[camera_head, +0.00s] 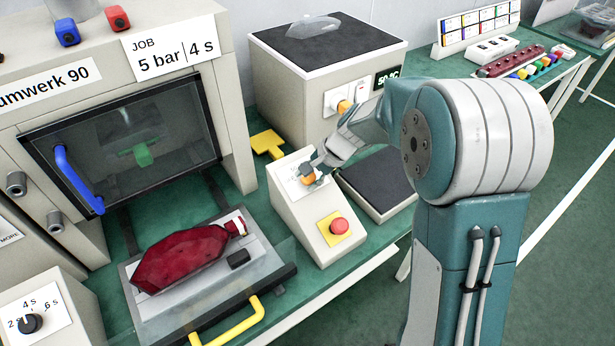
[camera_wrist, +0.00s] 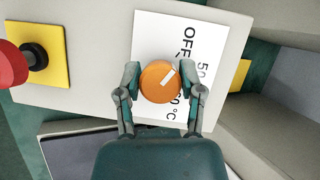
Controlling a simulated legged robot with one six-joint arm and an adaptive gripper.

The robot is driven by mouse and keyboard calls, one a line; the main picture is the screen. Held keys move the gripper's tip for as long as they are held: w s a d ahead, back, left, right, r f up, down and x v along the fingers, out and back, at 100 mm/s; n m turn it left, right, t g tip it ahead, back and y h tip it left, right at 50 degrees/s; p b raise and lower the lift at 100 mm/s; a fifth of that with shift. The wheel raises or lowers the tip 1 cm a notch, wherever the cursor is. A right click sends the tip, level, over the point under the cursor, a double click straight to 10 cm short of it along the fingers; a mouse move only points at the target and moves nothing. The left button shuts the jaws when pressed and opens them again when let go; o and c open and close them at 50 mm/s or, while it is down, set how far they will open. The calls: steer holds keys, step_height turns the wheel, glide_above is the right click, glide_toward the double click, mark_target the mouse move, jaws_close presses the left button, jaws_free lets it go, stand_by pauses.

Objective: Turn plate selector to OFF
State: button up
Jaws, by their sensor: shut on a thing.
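The plate selector is an orange round knob (camera_wrist: 160,82) on a white label (camera_wrist: 206,45) with OFF and °C figures. Its white pointer mark slants to the upper right in the wrist view, toward the OFF and 50 print; I cannot tell exactly which it meets. In the head view the knob (camera_head: 308,180) is on the sloped face of a beige console (camera_head: 303,218), partly hidden by my fingers. My gripper (camera_head: 317,168) is shut on the knob, one finger on each side, as the wrist view (camera_wrist: 160,84) also shows.
A red button (camera_head: 339,226) on a yellow square sits lower on the console. Behind stands a beige box (camera_head: 290,75) with another orange knob (camera_head: 343,106) and a display. A tray with a red tail lamp (camera_head: 180,260) lies left. A dark flat plate (camera_head: 380,180) is right.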

stand_by(0.4)
steer(key=o, duration=1.2)
steer(key=v, duration=1.1)
steer(key=shift+d+r, duration=0.15)
steer(key=shift+r, duration=0.25)
steer(key=s+d+r+n+t+h, duration=0.1)
steer(key=s+d+n+h, duration=0.1)
steer(key=s, duration=0.6)
steer(key=s+d+r+n+t+h, duration=0.2)
steer(key=s+d+n, duration=0.1)
steer(key=s, duration=0.5)
steer(key=s+d+r+n+t+h, duration=0.2)
steer(key=s+d, duration=0.1)
steer(key=s, duration=0.5)
steer(key=shift+s+d+r+n, duration=0.25)
steer(key=shift+s+n, duration=0.15)
